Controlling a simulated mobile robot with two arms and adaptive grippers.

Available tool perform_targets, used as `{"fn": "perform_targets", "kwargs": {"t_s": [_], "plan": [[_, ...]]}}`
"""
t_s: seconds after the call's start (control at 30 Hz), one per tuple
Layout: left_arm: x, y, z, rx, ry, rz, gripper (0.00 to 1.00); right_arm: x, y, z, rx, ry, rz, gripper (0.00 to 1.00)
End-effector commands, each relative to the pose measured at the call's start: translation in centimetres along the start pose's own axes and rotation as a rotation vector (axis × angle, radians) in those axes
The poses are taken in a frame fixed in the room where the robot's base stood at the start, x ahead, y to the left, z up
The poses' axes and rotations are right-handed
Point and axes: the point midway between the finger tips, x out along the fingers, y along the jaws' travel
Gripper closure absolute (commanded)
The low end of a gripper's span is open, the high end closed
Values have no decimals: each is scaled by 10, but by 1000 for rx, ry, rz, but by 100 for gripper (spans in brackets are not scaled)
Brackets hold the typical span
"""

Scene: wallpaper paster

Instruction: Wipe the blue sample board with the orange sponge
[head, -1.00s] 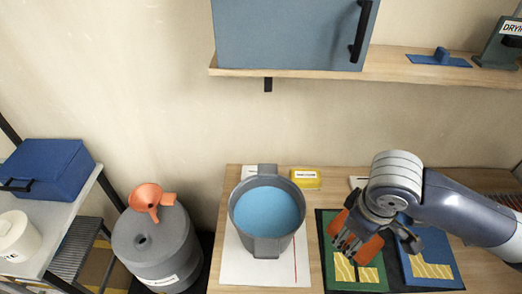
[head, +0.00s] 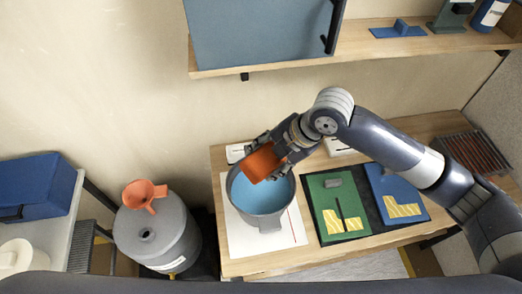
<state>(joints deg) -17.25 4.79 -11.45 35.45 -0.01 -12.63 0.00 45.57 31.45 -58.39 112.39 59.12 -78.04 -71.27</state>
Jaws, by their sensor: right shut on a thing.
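The orange sponge (head: 263,163) is in my right gripper (head: 272,150), which is shut on it. The gripper holds it over the back part of a grey bucket (head: 262,221) with blue liquid (head: 250,197) inside. I cannot tell whether the sponge touches the liquid. The blue sample board (head: 398,190) lies flat on a dark mat at the right of the table, with a yellow patterned patch (head: 403,208) on it. My right forearm passes near its back edge. My left gripper is not in view.
A shelf (head: 265,68) with a cabinet hangs above. A grey drum (head: 160,237) with an orange funnel (head: 144,194) stands left of the table.

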Motion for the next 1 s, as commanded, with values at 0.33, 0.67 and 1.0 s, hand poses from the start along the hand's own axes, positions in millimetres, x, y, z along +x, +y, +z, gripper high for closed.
{"fn": "perform_targets", "kwargs": {"t_s": [0.33,0.67,1.0], "plan": [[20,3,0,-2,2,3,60,18,-9,4,-8,5,0,71],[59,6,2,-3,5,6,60,53,-26,12,-8,5,0,71],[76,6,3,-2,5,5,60,84,-42,18,-7,4,-2,71]]}}
